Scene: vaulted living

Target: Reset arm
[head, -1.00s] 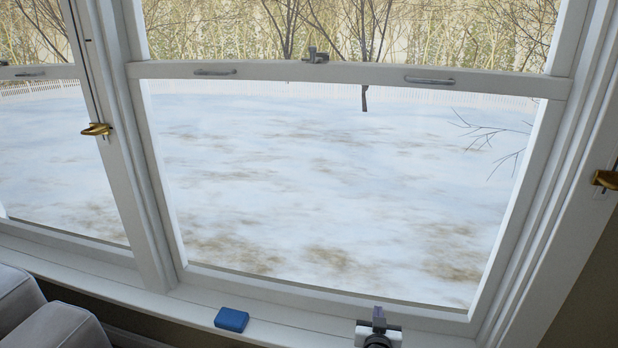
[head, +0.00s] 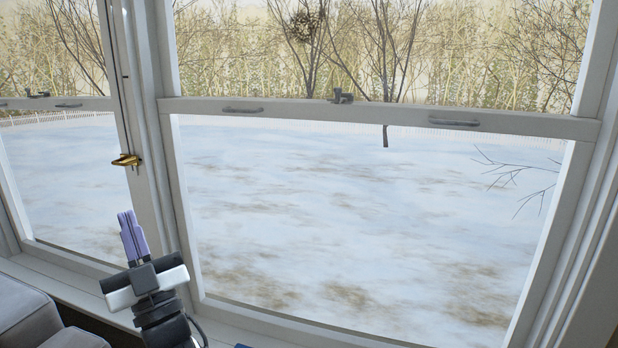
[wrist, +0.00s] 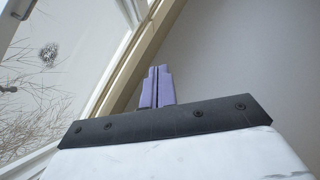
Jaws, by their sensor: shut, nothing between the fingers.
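My gripper (head: 132,234) shows in the head view at the lower left, raised in front of the window frame with its purple fingers pointing up. The fingers are together with nothing between them. In the wrist view the purple fingers (wrist: 157,87) are also closed and empty, with a plain wall and part of a window beyond them. My gripper appears apart from the window.
A large white-framed window (head: 385,118) fills the head view, with snowy ground outside. A grey cushioned seat (head: 35,315) is at the lower left. A sliver of a blue object (head: 243,346) shows at the bottom edge by the sill.

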